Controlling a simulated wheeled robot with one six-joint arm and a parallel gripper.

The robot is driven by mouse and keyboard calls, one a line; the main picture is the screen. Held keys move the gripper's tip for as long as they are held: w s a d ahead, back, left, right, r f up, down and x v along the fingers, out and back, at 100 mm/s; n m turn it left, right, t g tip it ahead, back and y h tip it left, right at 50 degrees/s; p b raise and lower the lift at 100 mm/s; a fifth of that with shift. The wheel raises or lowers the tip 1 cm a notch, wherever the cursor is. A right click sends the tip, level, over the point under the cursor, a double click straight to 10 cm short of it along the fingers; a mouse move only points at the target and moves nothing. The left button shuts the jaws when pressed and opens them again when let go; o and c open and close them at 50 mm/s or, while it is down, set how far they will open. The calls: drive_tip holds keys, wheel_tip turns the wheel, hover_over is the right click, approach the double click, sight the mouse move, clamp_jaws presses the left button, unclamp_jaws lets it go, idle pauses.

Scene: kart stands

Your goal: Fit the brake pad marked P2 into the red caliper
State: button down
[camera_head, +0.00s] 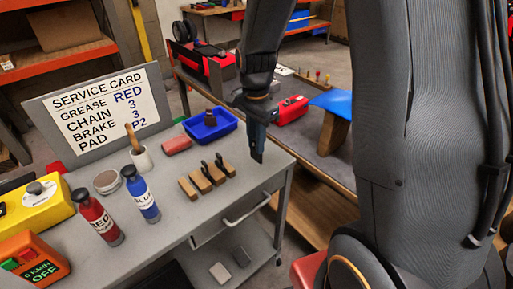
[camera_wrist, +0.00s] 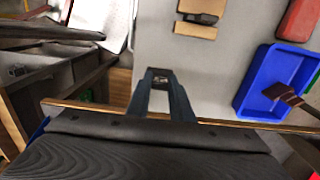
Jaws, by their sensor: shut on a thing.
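My gripper (camera_head: 257,154) hangs over the right side of the grey cart top, to the right of the tan blocks. In the wrist view its fingers (camera_wrist: 160,80) close around a small dark piece (camera_wrist: 160,84), mostly hidden between the tips; I can read no mark on it. Several tan blocks (camera_head: 188,188) stand in a row on the cart, some with black parts on them; no P2 mark is readable on them. A red part (camera_head: 290,110) sits on the bench behind my gripper; I cannot tell whether it is the caliper.
The service card (camera_head: 104,106) reads PAD P2. A blue tray (camera_head: 228,129) with a dark item, a reddish block (camera_head: 177,145), a red bottle (camera_head: 97,218) and a blue bottle (camera_head: 142,195) stand on the cart.

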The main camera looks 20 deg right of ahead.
drive_tip(key=shift+f+p, duration=0.3)
drive_tip(key=shift+f, duration=1.3)
drive_tip(key=shift+f, duration=0.15)
drive_tip(key=c, duration=1.6)
unclamp_jaws()
